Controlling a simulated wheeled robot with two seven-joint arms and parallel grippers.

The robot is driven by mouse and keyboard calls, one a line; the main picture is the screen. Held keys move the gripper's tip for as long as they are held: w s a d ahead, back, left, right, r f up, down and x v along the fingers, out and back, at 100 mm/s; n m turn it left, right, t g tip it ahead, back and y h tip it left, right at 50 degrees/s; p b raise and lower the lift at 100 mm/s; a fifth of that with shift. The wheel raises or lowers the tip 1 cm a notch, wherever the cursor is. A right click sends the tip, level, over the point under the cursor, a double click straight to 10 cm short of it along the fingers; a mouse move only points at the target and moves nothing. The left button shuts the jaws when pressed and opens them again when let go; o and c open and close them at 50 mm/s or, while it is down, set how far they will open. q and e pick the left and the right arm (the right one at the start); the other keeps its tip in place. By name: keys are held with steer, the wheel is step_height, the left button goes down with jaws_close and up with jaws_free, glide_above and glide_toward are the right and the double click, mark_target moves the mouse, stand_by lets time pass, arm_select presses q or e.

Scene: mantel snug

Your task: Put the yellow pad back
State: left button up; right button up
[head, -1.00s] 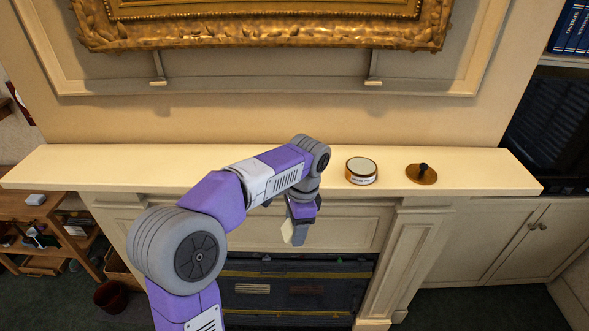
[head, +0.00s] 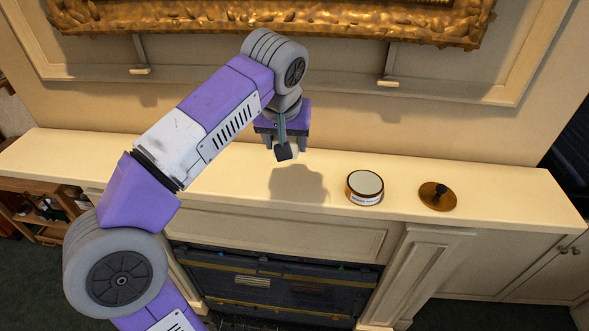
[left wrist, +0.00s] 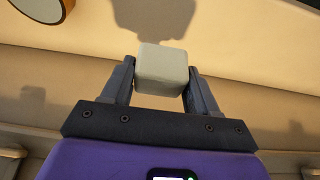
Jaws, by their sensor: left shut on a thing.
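My left gripper (head: 284,150) is above the mantel shelf (head: 225,178), left of the round tin. It is shut on a pale block (left wrist: 162,70), which sits between its two fingers in the left wrist view. The block looks cream-grey there rather than clearly yellow, so I cannot be sure it is the yellow pad. In the head view the fingers mostly hide the block. The block appears clear of the shelf, with the gripper's shadow below it. My right gripper is not in view.
The gilt frame (head: 330,22) hangs above. The shelf's left part is clear.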

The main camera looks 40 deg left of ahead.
arm_select(q)
steer(key=f, duration=0.3)
steer(key=f+b, duration=0.1)
steer(key=f, duration=0.3)
steer(key=shift+s+f, duration=0.2)
steer(key=shift+f, duration=0.1)
steer(key=shift+w+f+b, duration=0.1)
steer(key=shift+f+b, duration=0.2)
steer(key=o, duration=0.9)
steer(key=shift+o, duration=0.2)
steer(key=p+v, duration=0.2)
steer(key=v, duration=1)
